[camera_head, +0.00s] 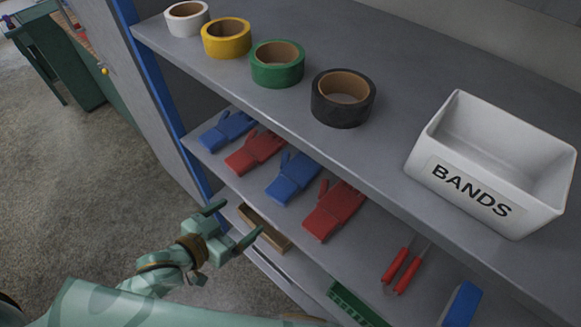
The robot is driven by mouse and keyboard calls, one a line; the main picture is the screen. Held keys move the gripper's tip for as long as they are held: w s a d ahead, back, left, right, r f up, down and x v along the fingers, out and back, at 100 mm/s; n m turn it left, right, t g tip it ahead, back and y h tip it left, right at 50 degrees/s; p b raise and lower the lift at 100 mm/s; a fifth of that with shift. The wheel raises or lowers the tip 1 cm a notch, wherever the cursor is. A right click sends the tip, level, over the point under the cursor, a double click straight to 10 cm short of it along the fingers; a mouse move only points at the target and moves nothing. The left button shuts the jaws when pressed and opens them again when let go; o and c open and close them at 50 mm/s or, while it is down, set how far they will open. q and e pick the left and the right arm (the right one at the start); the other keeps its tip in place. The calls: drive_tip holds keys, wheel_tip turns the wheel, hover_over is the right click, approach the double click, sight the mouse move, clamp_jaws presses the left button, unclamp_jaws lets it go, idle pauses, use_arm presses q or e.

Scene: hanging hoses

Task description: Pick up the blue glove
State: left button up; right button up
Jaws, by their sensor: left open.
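Two blue gloves lie on the middle shelf. One blue glove (227,131) is at the far left end; the other blue glove (293,178) lies between two red gloves. My left gripper (232,223) is open and empty. In the picture it is below and left of the gloves, in front of the shelf unit and apart from them. Its fingers point up and right. My right gripper is not in view.
Red gloves (255,151) (333,209) lie beside the blue ones. The upper shelf (390,45) overhangs them, bearing several tape rolls (277,64) and a white BANDS bin (495,165). Red-handled tools (402,270) lie right. A blue upright (160,85) bounds the left.

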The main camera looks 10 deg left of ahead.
use_arm(q)
drive_tip(key=b, duration=0.2)
approach(283, 186)
drive_tip(key=shift+x, duration=1.05)
drive_tip(key=shift+w+d+f, duration=0.1)
drive_tip(key=shift+w+d, duration=0.2)
drive_tip(key=shift+w, duration=0.2)
drive_tip(key=x, duration=0.4)
drive_tip(key=shift+a+f+b, duration=0.1)
drive_tip(key=shift+f+b, duration=0.1)
drive_tip(key=shift+b, duration=0.15)
drive_tip(key=shift+w+d+f, duration=0.1)
drive_tip(key=shift+w+d, duration=0.15)
drive_tip(key=shift+w, duration=0.05)
drive_tip(key=shift+c, duration=0.6)
drive_tip(key=c, duration=1)
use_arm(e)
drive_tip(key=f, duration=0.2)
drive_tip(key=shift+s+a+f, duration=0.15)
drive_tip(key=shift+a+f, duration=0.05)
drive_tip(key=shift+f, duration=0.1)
